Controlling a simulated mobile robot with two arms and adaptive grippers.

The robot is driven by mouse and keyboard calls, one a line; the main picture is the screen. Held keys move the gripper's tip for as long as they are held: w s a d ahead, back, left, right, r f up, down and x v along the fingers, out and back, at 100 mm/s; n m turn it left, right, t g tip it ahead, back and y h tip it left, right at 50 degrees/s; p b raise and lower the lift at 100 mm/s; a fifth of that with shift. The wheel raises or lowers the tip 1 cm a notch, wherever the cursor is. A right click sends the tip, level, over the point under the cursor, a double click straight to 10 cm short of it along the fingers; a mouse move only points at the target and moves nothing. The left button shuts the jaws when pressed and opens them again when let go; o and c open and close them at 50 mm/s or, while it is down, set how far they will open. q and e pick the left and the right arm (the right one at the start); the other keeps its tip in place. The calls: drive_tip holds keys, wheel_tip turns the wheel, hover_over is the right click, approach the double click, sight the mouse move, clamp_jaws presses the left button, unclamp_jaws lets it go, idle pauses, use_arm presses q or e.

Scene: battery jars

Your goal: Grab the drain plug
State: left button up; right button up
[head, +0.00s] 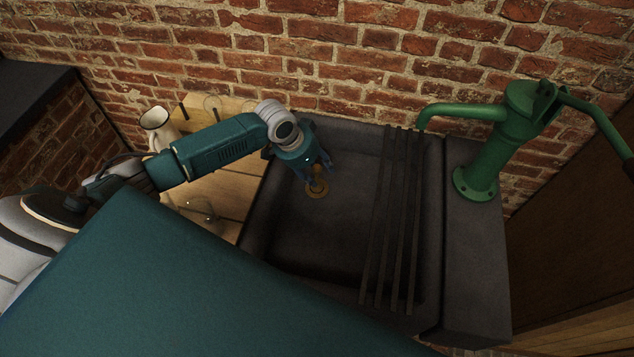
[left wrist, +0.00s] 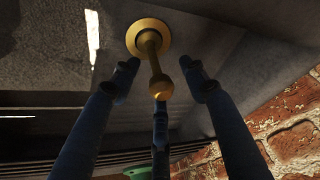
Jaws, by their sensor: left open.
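The drain plug (head: 317,187) is brass-coloured, with a round base and a knobbed stem, and sits on the floor of the dark stone sink (head: 300,235). In the left wrist view the plug (left wrist: 152,45) stands out from its round flange, its knob between my fingers. My left gripper (head: 318,172) reaches down into the sink right at the plug. In the left wrist view its blue fingers (left wrist: 160,85) are spread around the stem and knob, with gaps on the sides; whether the lower finger touches the knob is unclear. My right gripper is not in view.
A dark slatted rack (head: 391,230) lies across the sink's right part. A green hand pump (head: 490,150) stands on the right ledge. A white jug (head: 157,125) and glass items stand on the wooden counter (head: 225,180) at left. A brick wall is behind.

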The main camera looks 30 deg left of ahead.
use_arm(q)
clamp_jaws()
drive_tip(key=shift+w+r, duration=0.1)
idle(0.3)
